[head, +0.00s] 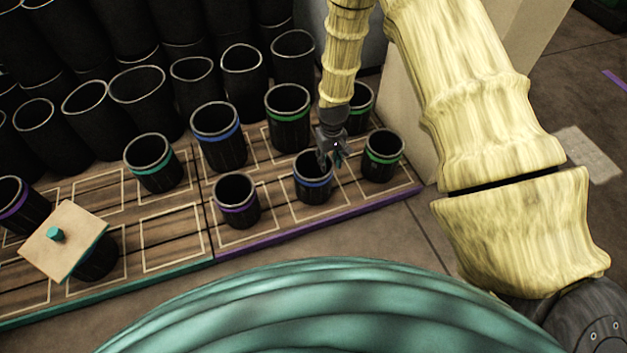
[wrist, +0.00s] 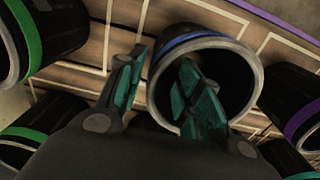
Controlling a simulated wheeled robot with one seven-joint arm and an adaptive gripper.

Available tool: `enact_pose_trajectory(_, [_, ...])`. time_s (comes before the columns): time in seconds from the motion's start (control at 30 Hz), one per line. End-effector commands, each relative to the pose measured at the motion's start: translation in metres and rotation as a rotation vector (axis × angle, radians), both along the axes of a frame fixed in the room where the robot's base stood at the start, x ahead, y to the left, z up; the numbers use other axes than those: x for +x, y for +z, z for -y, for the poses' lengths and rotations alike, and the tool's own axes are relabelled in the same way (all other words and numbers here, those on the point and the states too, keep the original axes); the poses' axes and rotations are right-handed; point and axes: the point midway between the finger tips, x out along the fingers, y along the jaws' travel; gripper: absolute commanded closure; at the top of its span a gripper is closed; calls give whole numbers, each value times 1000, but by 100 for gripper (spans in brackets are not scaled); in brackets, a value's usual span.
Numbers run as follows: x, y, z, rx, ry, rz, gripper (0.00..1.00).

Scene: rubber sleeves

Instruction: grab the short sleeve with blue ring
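The short black sleeve with a blue ring (head: 313,184) stands upright on the wooden board, in the front row between a purple-ringed and a green-ringed sleeve. My gripper (head: 331,157) is over its right rim in the head view. In the wrist view the blue-ringed sleeve (wrist: 238,55) has its open mouth facing the camera. My gripper (wrist: 161,68) is open there; one teal-padded finger appears over or inside the mouth and the other outside, with the rim between them. Whether the fingers touch the wall cannot be told.
A taller blue-ringed sleeve (head: 221,152) stands behind to the left. A purple-ringed sleeve (head: 238,212) and green-ringed sleeve (head: 382,166) flank the short one closely. A tilted square plate with a teal knob (head: 65,238) is at left. Many plain black sleeves crowd the back.

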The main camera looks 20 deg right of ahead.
Motion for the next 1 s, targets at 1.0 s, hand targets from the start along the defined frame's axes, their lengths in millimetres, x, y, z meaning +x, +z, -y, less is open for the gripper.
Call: enact_pose_trajectory(1.0, [7, -59, 5, 0, 0, 1, 70])
